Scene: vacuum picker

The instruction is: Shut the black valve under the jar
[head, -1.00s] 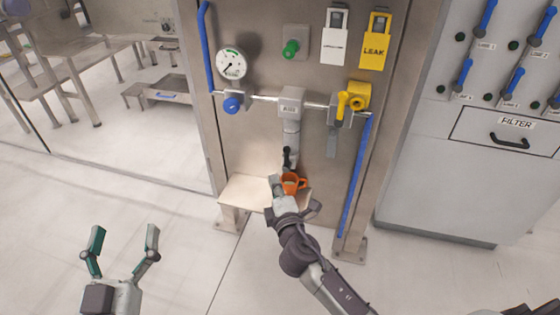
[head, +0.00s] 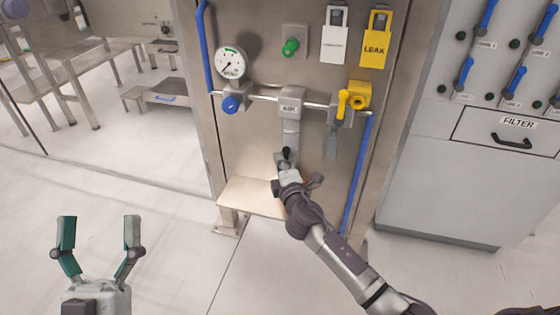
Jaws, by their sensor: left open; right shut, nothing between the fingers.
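The grey filter housing with a pale cylindrical jar (head: 291,135) under it hangs from the pipe on the steel panel. The small black valve (head: 287,153) shows at the jar's lower end. My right gripper (head: 287,166) is shut and empty, right at the valve from below and in front; I cannot tell whether it touches it. It hides most of the valve and the orange mug (head: 306,180), of which only a sliver shows. My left gripper (head: 99,218) is open and empty, low at the left over the floor, far from the panel.
A small shelf (head: 245,196) juts out below the jar. On the panel are a gauge (head: 230,63), a blue knob (head: 231,104), a green knob (head: 290,47), a yellow valve (head: 345,101) and hanging tags. A grey cabinet (head: 440,175) stands at the right.

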